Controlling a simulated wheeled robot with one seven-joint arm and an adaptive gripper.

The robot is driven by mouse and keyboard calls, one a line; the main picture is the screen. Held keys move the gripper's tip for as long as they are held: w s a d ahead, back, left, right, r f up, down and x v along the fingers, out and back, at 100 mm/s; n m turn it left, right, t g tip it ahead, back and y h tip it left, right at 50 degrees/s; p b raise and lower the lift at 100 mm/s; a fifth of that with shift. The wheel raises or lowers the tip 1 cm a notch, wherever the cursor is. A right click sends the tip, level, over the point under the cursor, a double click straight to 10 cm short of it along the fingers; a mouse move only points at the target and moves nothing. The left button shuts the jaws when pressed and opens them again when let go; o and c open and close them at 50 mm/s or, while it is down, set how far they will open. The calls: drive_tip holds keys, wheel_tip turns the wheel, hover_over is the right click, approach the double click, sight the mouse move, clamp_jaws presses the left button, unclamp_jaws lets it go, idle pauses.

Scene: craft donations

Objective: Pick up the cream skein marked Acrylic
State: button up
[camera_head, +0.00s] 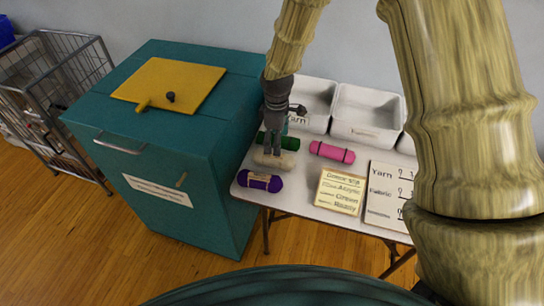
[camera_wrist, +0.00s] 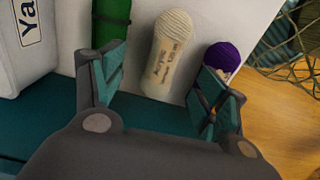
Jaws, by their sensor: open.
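The cream skein (camera_wrist: 168,58) lies on the white table, with a label reading Acrylic in the wrist view. In the head view the cream skein (camera_head: 283,161) shows between the green and purple skeins, partly behind my gripper (camera_head: 274,145). In the wrist view my gripper (camera_wrist: 160,92) is open, its two fingers apart with the cream skein seen between and beyond them. Nothing is held. I cannot tell whether the fingers touch the skein.
A green skein (camera_wrist: 110,20) and a purple skein (camera_wrist: 222,57) lie close on either side. A pink skein (camera_head: 332,152), two signs (camera_head: 341,191) (camera_head: 388,194) and white bins (camera_head: 366,112) share the table (camera_head: 300,200). A teal chest (camera_head: 165,150) stands left.

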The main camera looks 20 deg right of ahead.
sight(273, 156)
wheel_tip(273, 156, down, 4)
drive_tip(key=shift+w+r+p, duration=0.1)
drive_tip(key=shift+r+p, duration=0.05)
drive_tip(key=shift+p, duration=0.15)
drive_tip(key=shift+s+a+f+p, duration=0.2)
drive_tip(key=shift+f+p, duration=0.1)
drive_tip(key=shift+f, duration=0.35)
drive_tip(key=f, duration=0.1)
drive_tip(key=f+p, duration=0.1)
drive_tip(key=shift+s+a+f, duration=0.1)
drive_tip(key=shift+a+f, duration=0.2)
drive_tip(key=shift+f, duration=0.8)
drive_tip(key=c, duration=1.1)
